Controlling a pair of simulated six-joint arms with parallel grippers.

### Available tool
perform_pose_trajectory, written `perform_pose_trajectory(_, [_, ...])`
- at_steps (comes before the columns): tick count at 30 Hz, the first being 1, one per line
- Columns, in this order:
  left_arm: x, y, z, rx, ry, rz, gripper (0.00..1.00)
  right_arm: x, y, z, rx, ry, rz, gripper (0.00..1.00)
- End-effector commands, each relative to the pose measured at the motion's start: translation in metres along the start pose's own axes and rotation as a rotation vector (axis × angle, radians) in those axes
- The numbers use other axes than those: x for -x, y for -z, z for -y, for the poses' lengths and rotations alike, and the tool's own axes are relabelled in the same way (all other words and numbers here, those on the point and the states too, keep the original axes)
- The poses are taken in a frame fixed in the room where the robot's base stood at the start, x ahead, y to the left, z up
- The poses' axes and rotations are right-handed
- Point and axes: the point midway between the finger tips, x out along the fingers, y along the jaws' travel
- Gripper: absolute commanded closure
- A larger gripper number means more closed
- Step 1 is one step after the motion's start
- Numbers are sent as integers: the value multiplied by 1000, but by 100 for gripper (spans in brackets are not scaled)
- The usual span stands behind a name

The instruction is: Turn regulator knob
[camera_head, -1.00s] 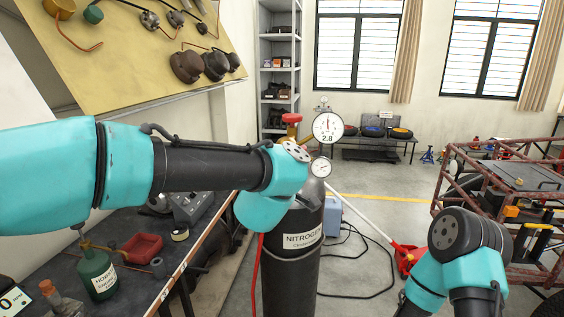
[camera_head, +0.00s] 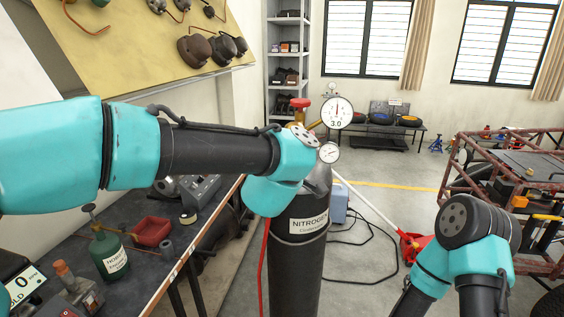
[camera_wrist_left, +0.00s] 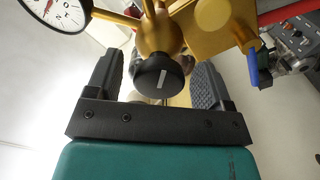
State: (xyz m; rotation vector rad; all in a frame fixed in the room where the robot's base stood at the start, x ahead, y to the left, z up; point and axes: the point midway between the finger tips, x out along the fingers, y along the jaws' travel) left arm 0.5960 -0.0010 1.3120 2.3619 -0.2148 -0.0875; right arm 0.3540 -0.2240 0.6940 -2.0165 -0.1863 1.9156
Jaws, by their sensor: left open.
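The black regulator knob (camera_wrist_left: 161,77) with a white mark is on a brass regulator body (camera_wrist_left: 160,32) in the left wrist view. My left gripper (camera_wrist_left: 156,70) is open, with one finger on each side of the knob and gaps to both fingers. In the head view my left wrist hides the gripper and knob. A gauge (camera_head: 337,112) above the cylinder reads 3.0, and a smaller gauge (camera_head: 329,153) is below it. The black nitrogen cylinder (camera_head: 296,260) stands upright. My right arm is at lower right; its gripper is out of view.
A red valve handwheel (camera_head: 300,103) tops the cylinder and a red hose (camera_head: 263,270) hangs beside it. A workbench (camera_head: 140,290) is at left, a red tube frame (camera_head: 490,160) at right.

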Motion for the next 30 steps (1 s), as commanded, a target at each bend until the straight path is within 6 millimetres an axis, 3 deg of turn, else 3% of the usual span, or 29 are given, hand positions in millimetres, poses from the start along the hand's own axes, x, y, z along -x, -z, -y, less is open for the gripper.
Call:
perform_pose_trajectory(8, [36, 0, -1, 0, -2, 1, 25, 0, 0, 0, 0, 0, 0, 57])
perform_pose_trajectory(24, [140, 0, -1, 0, -3, 0, 25, 0, 0, 0, 0, 0, 0, 57])
perform_pose_trajectory(30, [164, 0, -1, 0, -2, 0, 25, 0, 0, 0, 0, 0, 0, 57])
